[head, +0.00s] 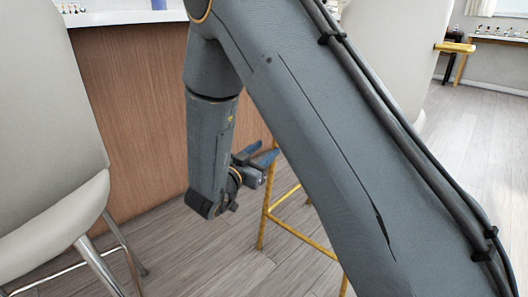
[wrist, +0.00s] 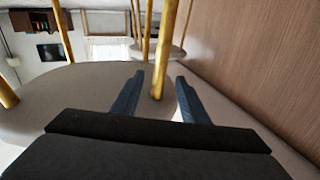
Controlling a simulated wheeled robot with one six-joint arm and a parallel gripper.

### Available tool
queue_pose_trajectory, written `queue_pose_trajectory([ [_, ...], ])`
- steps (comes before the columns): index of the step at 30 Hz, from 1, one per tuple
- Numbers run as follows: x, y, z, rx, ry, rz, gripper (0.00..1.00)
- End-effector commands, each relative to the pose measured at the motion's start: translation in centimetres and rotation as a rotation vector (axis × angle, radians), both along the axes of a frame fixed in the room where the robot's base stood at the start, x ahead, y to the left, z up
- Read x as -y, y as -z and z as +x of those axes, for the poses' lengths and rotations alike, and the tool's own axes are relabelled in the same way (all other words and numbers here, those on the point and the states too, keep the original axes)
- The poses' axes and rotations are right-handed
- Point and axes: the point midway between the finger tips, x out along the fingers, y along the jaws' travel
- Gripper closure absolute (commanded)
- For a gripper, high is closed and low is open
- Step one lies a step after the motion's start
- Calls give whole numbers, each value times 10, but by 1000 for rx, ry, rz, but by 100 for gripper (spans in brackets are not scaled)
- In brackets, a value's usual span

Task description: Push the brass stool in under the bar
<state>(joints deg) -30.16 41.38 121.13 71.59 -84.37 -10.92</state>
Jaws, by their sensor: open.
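The brass stool (head: 264,222) stands to the right of the bar front, with its brass leg and rungs showing beside my arm. Most of it is hidden behind my arm. The bar (head: 140,110) has a wood front, which also shows at the right of the wrist view (wrist: 255,50). My gripper (head: 262,160) is open, low by the stool's upper leg. In the wrist view, a brass leg (wrist: 165,50) shows between the two fingers, with the grey-beige underside of the seat (wrist: 75,110) around it. I cannot tell whether a finger touches the leg.
A pale stool with chrome legs (head: 95,262) stands close at the left. A pale backrest (head: 385,50) rises behind my arm, and a brass bar (head: 455,47) juts out to its right. Open wooden floor (head: 470,150) lies at the right.

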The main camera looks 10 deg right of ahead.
Motion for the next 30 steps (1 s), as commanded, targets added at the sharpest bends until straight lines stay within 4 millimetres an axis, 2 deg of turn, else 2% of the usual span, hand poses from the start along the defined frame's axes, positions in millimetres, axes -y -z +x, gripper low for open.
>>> queue_pose_trajectory([
  [5, 8, 1, 9, 1, 1, 2, 60],
  [18, 46, 1, 53, 0, 1, 2, 60],
  [30, 50, 0, 59, -1, -2, 1, 60],
])
